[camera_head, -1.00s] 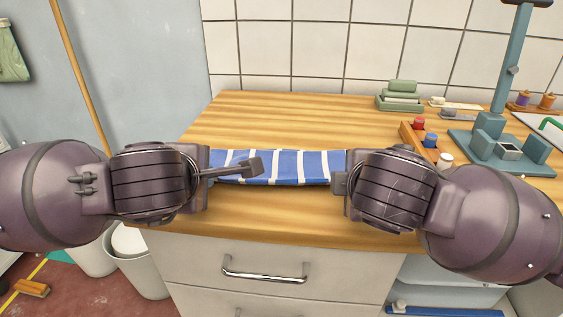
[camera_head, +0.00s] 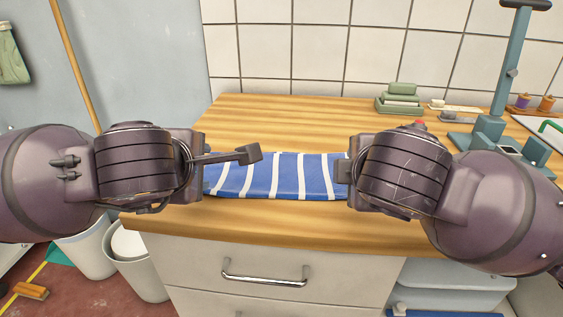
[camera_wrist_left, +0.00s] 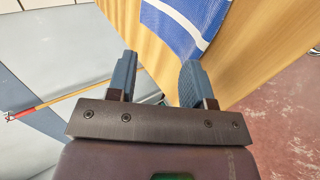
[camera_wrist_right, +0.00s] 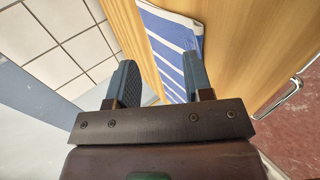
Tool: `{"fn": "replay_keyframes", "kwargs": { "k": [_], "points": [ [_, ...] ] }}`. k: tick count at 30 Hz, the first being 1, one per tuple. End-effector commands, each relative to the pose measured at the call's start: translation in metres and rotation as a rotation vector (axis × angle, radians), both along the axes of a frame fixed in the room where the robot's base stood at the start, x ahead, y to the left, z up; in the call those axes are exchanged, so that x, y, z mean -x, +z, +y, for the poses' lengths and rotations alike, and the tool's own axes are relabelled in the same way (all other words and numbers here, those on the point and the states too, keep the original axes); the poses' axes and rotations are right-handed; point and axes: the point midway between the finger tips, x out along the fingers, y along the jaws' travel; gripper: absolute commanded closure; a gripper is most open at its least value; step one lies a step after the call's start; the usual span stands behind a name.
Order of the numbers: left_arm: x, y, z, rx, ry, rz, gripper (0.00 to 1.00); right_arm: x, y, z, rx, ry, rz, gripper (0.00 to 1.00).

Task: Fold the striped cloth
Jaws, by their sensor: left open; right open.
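The blue and white striped cloth (camera_head: 275,178) lies on the wooden worktop near its front edge, seen between my two arms. Its side ends are partly hidden by my grippers, and I cannot tell how many layers it has. My left gripper (camera_head: 250,154) is open above the cloth's left part; in the left wrist view its jaws (camera_wrist_left: 158,72) are empty, with the cloth (camera_wrist_left: 188,18) beyond them. My right gripper (camera_head: 342,171) is at the cloth's right end; in the right wrist view its jaws (camera_wrist_right: 160,72) are open, with the cloth (camera_wrist_right: 178,48) beyond and partly behind a finger.
A teal stand (camera_head: 490,130) and green stacked blocks (camera_head: 400,97) are at the back right. Spools (camera_head: 546,103) stand farther right. The worktop (camera_head: 270,112) behind the cloth is clear. A drawer handle (camera_head: 265,279) is below the front edge.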

Motion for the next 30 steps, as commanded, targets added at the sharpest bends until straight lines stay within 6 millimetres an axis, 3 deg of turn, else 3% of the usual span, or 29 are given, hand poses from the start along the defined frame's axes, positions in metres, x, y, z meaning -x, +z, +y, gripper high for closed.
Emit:
{"fn": "replay_keyframes", "kwargs": {
  "k": [15, 27, 30],
  "points": [
    [0.029, 0.056, 0.0, 0.0, 0.0, -0.002, 0.53, 0.029, 0.058, 0.0, 0.002, 0.003, -0.008, 0.53],
    [0.032, 0.061, 0.0, -0.001, -0.001, -0.001, 0.53, 0.032, 0.06, 0.0, 0.0, 0.0, 0.0, 0.53],
    [0.036, 0.075, 0.0, -0.001, -0.001, -0.021, 0.53, 0.036, 0.075, 0.0, 0.0, 0.0, -0.02, 0.53]
  ]
}}
